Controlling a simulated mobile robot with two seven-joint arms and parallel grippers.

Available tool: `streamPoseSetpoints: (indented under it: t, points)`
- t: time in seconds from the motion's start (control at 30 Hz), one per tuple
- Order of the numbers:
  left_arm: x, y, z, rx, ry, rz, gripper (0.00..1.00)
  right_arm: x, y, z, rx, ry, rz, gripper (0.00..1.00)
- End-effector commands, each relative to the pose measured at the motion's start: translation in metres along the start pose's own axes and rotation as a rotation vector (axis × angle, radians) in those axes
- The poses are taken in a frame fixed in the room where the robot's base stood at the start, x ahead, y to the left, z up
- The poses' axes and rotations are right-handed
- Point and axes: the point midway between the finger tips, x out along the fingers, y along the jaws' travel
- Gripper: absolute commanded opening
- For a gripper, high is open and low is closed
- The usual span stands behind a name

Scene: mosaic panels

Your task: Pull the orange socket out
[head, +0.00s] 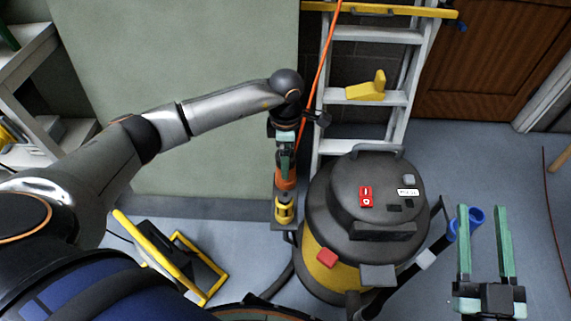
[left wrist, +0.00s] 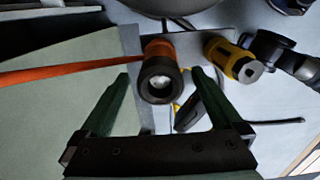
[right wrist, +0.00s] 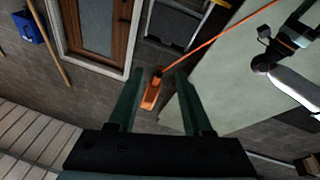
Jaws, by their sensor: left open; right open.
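The orange socket (head: 286,180) shows in the head view under my left gripper (head: 284,158), above a yellow fitting (head: 284,212). In the left wrist view the orange socket (left wrist: 158,48) has a dark round end (left wrist: 160,84) facing the camera. It lies between and just beyond the open fingers of my left gripper; I cannot tell whether they touch it. The yellow fitting (left wrist: 222,55) is to its right. My right gripper (head: 480,212) is open and empty at the lower right of the head view, apart from the socket.
A grey and yellow vacuum (head: 325,200) stands right of the socket, before a stepladder (head: 368,100). A yellow-framed work lamp (head: 180,260) stands on the floor at left. An orange cable (head: 325,45) runs down past the ladder. Floor beyond my right gripper is mostly clear.

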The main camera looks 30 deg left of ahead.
Motion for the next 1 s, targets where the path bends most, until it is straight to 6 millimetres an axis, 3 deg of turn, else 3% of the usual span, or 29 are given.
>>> streamPoseSetpoints:
  t: [0.37, 0.8, 1.0]
  points:
    - [0.015, 0.000, 0.000, 0.000, 0.000, 0.000, 1.00, -0.002, 0.002, -0.056, -0.068, 0.231, -0.007, 0.50]
    - [0.031, 0.000, 0.000, 0.000, 0.001, 0.000, 1.00, -0.020, -0.003, -0.117, -0.143, 0.497, -0.024, 0.50]
    - [0.047, 0.000, 0.000, -0.001, 0.000, 0.000, 1.00, -0.028, -0.008, -0.120, -0.148, 0.552, -0.034, 0.50]
